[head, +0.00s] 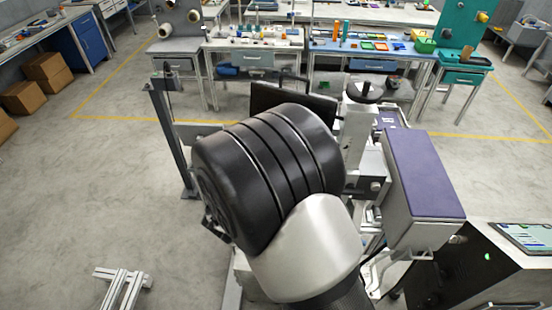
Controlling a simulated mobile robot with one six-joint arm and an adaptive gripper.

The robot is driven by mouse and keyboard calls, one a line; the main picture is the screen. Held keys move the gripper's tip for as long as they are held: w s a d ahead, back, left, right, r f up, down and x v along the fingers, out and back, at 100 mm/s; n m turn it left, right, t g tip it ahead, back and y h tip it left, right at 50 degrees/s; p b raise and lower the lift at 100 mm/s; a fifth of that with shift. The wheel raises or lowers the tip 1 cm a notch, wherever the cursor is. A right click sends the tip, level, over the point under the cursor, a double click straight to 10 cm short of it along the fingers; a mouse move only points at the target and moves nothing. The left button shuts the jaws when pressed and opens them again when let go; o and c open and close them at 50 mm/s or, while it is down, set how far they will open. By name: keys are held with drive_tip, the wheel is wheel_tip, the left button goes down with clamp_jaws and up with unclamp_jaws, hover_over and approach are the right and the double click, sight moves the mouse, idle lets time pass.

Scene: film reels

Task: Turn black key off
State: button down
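The black key is not visible in the head view; I cannot tell where it is. My arm, a thick black ringed section with a white link, fills the middle of the view and hides much of the machine behind it. My gripper is not in view. A grey and purple machine (425,172) stands just right of my arm, with a dark round knob-like part (365,91) on top. A dark cabinet at the lower right has a lit screen (527,237) and a small green light (487,256). No key can be made out on either.
A dark flat panel (292,98) stands behind my arm. A grey post (173,135) rises to its left. A small metal frame (122,288) lies on the floor at lower left. Workbenches (255,60) line the back, and cardboard boxes (47,73) sit far left. The left floor is mostly clear.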

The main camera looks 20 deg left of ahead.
idle(0.4)
drive_tip(key=c, duration=1.8)
unclamp_jaws()
drive_tip(key=shift+s, duration=0.1)
drive_tip(key=v, duration=1.2)
